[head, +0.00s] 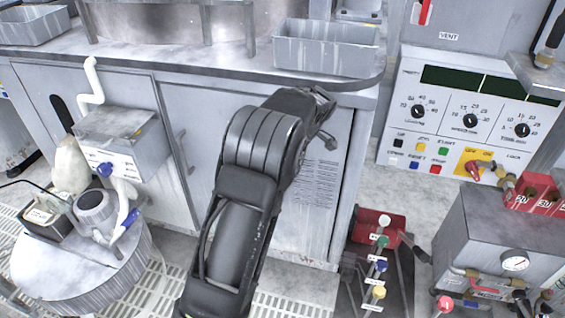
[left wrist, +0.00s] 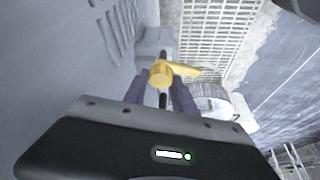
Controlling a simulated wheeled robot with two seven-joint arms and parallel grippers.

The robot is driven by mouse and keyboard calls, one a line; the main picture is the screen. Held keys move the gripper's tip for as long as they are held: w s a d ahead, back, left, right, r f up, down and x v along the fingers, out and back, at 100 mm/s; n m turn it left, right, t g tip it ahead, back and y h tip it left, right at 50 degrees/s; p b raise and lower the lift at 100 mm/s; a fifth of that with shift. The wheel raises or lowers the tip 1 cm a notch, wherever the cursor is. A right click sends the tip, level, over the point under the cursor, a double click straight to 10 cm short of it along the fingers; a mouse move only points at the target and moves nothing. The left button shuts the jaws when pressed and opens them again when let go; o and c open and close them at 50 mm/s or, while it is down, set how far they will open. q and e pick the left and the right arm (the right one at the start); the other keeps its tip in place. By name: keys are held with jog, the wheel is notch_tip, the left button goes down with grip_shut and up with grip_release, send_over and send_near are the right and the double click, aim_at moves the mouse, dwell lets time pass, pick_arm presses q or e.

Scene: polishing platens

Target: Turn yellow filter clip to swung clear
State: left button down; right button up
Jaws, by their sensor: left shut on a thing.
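The yellow filter clip (left wrist: 161,74) shows in the left wrist view, with a round end towards me and a flat lever reaching to the right. My left gripper (left wrist: 160,94) has its dark fingers on either side of the clip's round end and is shut on it. In the head view my black arm crosses the middle, in front of the grey cabinet (head: 190,115). The clip and the fingertips cannot be made out there. My right gripper is in neither view.
A bench top (head: 190,70) with a grey tray (head: 325,47) lies above the cabinet. A round drum (head: 85,270) with fittings stands at left. A red valve block (head: 378,230) with coloured knobs and a gauge box (head: 500,245) stand at right. Grated floor (left wrist: 215,40) shows.

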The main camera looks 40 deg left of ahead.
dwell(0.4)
pick_arm(q)
jog(key=c, duration=1)
grip_release()
jog(key=shift+p+v, duration=0.45)
jog(key=shift+v, duration=3.45)
